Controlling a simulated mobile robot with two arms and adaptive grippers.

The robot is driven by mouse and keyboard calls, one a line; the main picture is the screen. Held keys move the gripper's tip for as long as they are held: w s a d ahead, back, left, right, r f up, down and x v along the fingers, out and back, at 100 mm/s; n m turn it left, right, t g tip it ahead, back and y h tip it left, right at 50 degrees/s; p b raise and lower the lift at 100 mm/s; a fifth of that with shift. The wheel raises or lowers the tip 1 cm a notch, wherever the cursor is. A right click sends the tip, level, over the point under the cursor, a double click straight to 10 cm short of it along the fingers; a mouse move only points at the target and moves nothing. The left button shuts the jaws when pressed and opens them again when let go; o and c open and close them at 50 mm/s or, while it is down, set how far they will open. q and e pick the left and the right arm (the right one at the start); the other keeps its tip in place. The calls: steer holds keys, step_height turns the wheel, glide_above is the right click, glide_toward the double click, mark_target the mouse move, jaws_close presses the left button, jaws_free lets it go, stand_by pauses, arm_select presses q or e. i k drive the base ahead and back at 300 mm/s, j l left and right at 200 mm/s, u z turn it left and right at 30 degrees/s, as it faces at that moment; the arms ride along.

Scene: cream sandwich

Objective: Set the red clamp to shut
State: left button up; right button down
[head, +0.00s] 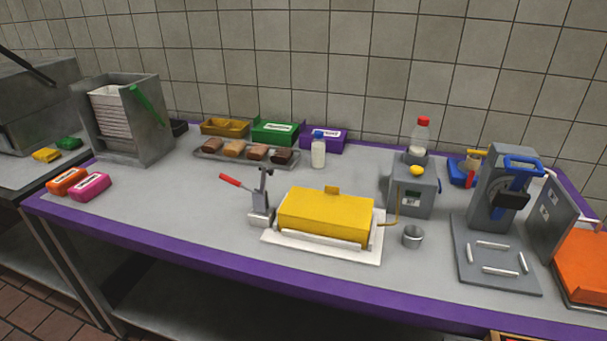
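The red clamp is a grey metal toggle clamp (262,212) with a red handle (230,181). It stands at the left end of a yellow block-like lid or box (325,214). The handle sticks out to the left and slightly up, away from the yellow box. A thin upright metal part rises at the clamp's top. The yellow box sits on a white base plate (290,249). Neither of my grippers is in the head view.
The grey table (180,220) has a purple edge and is clear left and in front of the clamp. A small metal cup (412,237) and a grey dispenser (412,192) stand right of the yellow box. A tray (210,151) of brown bars and a milk bottle (318,152) are behind.

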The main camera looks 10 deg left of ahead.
mark_target(226, 178)
steer(key=j+z, duration=0.65)
steer(key=j, duration=0.25)
steer(key=k+j+z, duration=0.15)
steer(key=j+z, duration=0.2)
steer(key=k+j+z, duration=0.15)
steer(key=j+z, duration=0.15)
steer(key=j, duration=0.15)
steer(key=k+j+z, duration=0.15)
steer(key=j+z, duration=0.2)
